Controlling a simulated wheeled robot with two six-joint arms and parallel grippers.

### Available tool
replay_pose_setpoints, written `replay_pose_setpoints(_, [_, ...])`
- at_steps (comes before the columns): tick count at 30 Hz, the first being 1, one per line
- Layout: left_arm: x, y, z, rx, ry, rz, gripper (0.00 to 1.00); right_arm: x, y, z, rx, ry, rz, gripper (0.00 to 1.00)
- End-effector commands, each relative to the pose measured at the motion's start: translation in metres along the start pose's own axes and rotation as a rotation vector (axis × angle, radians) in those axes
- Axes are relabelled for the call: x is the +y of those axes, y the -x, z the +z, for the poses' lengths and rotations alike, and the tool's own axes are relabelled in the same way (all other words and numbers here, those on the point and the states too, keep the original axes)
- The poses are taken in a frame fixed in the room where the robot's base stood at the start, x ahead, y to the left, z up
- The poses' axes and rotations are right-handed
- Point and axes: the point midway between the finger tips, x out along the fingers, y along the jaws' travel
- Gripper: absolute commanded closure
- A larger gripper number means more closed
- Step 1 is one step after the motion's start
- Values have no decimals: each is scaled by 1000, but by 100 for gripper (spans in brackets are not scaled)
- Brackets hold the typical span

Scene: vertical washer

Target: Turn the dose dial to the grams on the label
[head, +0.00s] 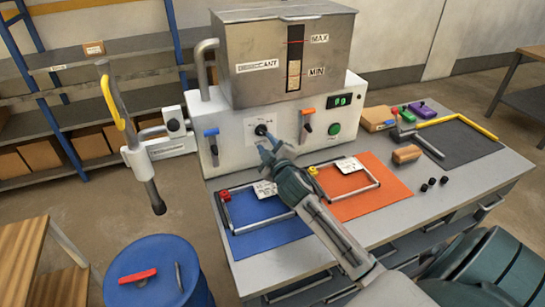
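The dose dial (261,130) is a small dark knob on a pale round scale on the white front panel of the washer (235,150). My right gripper (267,145) reaches up from the lower right. Two white label cards lie on the bench, one by the blue mat (265,189) and one by the orange mat (350,164). Their writing is too small to read. My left gripper is not in view.
The panel has a blue-handled lever (211,139), an orange-handled lever (307,119), a green button (334,130) and a lit display (341,100). Metal frames lie on the blue mat (275,236) and orange mat (388,202). A blue drum (160,250) stands front left.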

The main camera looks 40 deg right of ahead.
Motion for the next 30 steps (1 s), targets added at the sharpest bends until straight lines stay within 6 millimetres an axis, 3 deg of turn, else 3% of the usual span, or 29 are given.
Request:
replay_pose_setpoints(3, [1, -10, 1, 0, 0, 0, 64, -3, 24, 2, 1, 3, -1, 67])
replay_pose_setpoints(10, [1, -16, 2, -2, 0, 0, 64, -1, 50, 1, 1, 2, 0, 67])
replay_pose_setpoints(30, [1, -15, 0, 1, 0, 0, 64, 0, 53, 0, 0, 1, 0, 67])
